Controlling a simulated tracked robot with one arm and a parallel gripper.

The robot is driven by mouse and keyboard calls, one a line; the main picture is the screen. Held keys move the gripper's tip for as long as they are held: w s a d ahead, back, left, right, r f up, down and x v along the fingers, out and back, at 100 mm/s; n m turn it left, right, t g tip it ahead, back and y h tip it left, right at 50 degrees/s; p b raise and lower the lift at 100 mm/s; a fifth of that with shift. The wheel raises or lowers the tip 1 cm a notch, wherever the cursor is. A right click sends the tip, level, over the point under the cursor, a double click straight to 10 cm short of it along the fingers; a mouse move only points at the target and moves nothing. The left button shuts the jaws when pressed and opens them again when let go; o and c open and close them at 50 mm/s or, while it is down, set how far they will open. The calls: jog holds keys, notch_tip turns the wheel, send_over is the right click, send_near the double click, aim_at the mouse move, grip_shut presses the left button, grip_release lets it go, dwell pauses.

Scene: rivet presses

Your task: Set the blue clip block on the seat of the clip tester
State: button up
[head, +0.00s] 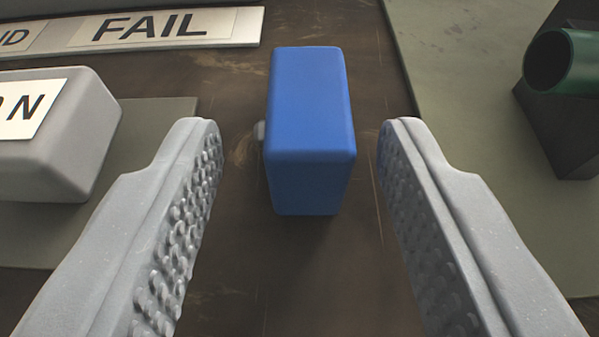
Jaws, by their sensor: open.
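The blue clip block (311,115) stands in the middle of the head view on a worn brown surface. A small pale knob (260,131) shows at its left side. My gripper (301,145) is open, with one grey studded finger on each side of the block. There is a visible gap between each finger and the block, and nothing is held. I cannot identify the clip tester's seat in this view.
A grey box with a white label (60,130) sits on a greenish plate at the left. A sign reading FAIL (150,28) lies behind it. At the right, a dark block holds a green tube (565,62) on a grey-green plate (470,120).

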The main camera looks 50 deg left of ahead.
jog(key=p+v, duration=0.1)
jog(key=v, duration=0.8)
jog(key=shift+a, duration=0.1)
jog(key=w+d+r+m+t+h, duration=0.2)
jog(key=w+d+r+t+h, duration=0.15)
jog(key=w+d+r, duration=0.6)
jog(key=s+d+r+m+h, duration=0.2)
jog(key=d+r, duration=0.4)
jog(key=r, duration=0.3)
jog(key=s+d+r+m+t+h, duration=0.1)
jog(key=s+d+r+m+h, duration=0.1)
jog(key=d+r, duration=0.4)
jog(key=s+d+r+m+t+h, duration=0.1)
jog(key=d+r, duration=0.5)
jog(key=r, duration=0.8)
jog(key=shift+s+m+h, duration=0.5)
jog(key=shift+s+h, duration=0.05)
jog(key=shift+h, duration=0.1)
jog(key=shift+o, duration=1.2)
jog(key=s+d+r+m+h, duration=0.1)
jog(key=s+d+r+m, duration=0.1)
jog(key=s+r, duration=0.8)
jog(key=shift+d+r+t, duration=0.45)
jog(key=shift+d+r, duration=0.1)
jog(key=shift+d, duration=0.3)
jog(key=shift+o, duration=1.4)
jog(key=shift+s+a+r, duration=0.1)
jog(key=shift+s+r, duration=0.1)
jog(key=shift+s, duration=0.05)
